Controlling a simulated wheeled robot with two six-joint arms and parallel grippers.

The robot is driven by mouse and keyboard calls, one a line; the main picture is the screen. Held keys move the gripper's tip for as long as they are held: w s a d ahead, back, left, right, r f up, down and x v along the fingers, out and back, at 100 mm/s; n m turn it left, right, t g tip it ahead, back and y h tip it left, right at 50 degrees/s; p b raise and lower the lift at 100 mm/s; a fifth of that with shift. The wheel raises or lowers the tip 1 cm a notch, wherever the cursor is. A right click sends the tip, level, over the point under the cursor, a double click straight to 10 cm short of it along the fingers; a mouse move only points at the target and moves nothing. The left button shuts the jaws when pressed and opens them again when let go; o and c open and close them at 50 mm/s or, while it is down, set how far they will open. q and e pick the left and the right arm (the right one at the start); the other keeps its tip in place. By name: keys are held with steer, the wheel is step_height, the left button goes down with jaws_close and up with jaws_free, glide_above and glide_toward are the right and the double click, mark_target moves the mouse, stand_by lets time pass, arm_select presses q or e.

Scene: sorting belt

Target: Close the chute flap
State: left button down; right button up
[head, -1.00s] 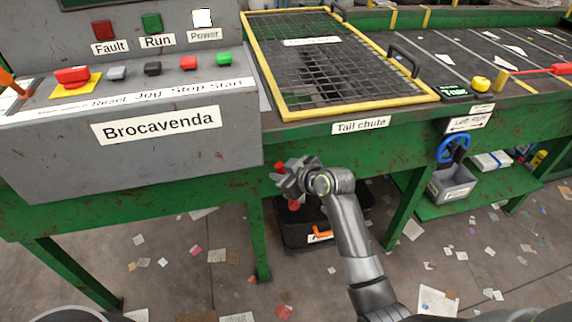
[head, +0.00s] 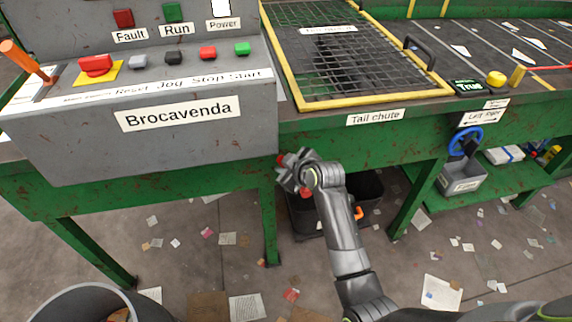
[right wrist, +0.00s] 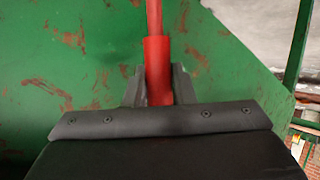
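The Tail chute label (head: 375,117) is on the green frame below the yellow-edged mesh panel (head: 325,103). A red handle (right wrist: 157,72) hangs under the frame; its red ends show beside my right gripper (head: 288,172) in the head view. In the right wrist view, the two dark fingers of that gripper (right wrist: 158,88) press close on both sides of the red grip, against the green panel. I cannot make out the chute flap itself; it is hidden behind the frame and my arm. My left gripper is in neither view.
A black bin (head: 368,190) stands on the floor behind my right arm. The grey Brocavenda control console (head: 70,140) is at the left, with a green table leg (head: 269,225) below. A blue handwheel (head: 463,142) and grey box (head: 462,180) are at the right. Paper scraps litter the floor.

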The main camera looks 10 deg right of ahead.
steer(key=o, duration=0.4)
steer(key=shift+a, duration=0.2)
steer(key=shift+d, duration=0.1)
steer(key=shift+s+d+r, duration=0.15)
steer(key=shift+s+r, duration=0.1)
steer(key=shift+s, duration=0.05)
steer(key=p+v, duration=0.1)
steer(key=v, duration=1.5)
steer(key=shift+s+d+r+p, duration=0.1)
steer(key=shift+s+r+p, duration=0.1)
steer(key=shift+p, duration=0.15)
steer(key=shift+f, duration=0.15)
